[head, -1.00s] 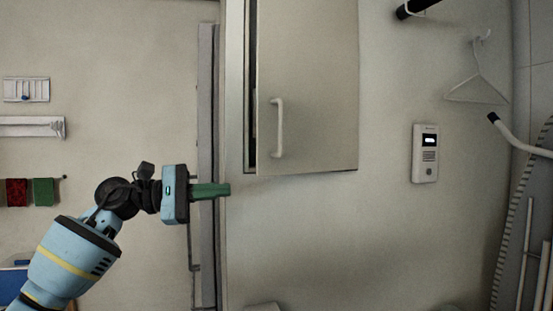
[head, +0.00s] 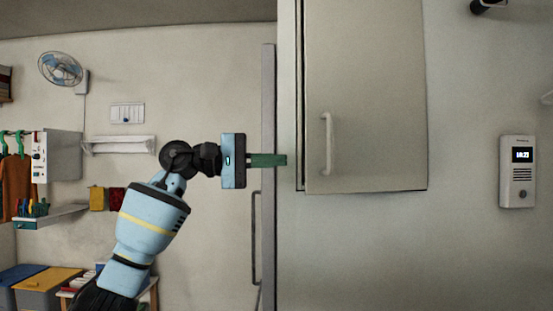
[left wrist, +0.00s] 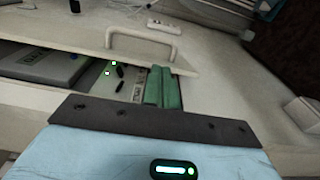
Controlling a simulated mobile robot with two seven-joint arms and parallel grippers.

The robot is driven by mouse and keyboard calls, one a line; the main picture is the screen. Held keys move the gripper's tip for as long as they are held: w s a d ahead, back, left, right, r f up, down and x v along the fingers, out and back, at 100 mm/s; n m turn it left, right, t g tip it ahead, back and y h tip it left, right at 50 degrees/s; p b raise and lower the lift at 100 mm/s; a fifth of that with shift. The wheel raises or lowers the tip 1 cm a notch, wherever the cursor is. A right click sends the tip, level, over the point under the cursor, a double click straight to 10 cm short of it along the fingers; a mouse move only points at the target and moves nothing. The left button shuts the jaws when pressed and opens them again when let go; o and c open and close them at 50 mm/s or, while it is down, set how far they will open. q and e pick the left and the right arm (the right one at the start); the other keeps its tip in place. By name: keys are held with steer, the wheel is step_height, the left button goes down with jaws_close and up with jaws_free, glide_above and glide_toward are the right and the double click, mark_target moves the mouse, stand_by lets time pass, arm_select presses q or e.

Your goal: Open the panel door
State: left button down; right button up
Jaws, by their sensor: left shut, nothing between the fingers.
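The panel door (head: 375,90) is a flat beige door on the wall, with a pale bar handle (head: 327,145) near its lower left. It stands slightly ajar, with a dark gap along its left edge. In the left wrist view the door (left wrist: 60,35) and handle (left wrist: 145,42) show at the top, and a grey device (left wrist: 45,66) with small green lights nearby shows inside the opening. My left gripper (head: 286,160) is shut and empty, its green fingers just left of the gap. In the left wrist view its fingertips (left wrist: 160,72) are close to the door's edge; contact is unclear. My right gripper is out of view.
An intercom unit (head: 517,170) is on the wall to the right. A tall grey frame edge (head: 268,100) stands behind my left gripper. A shelf (head: 118,145), a fan (head: 62,69) and storage boxes (head: 45,285) are further left. The wall below the door is clear.

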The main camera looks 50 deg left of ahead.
mark_target(310, 160)
arm_select(q)
steer(key=shift+p+x, duration=0.75)
steer(key=shift+x, duration=3.15)
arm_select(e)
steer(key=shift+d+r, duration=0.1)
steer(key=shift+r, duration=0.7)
arm_select(q)
steer(key=shift+d, duration=0.1)
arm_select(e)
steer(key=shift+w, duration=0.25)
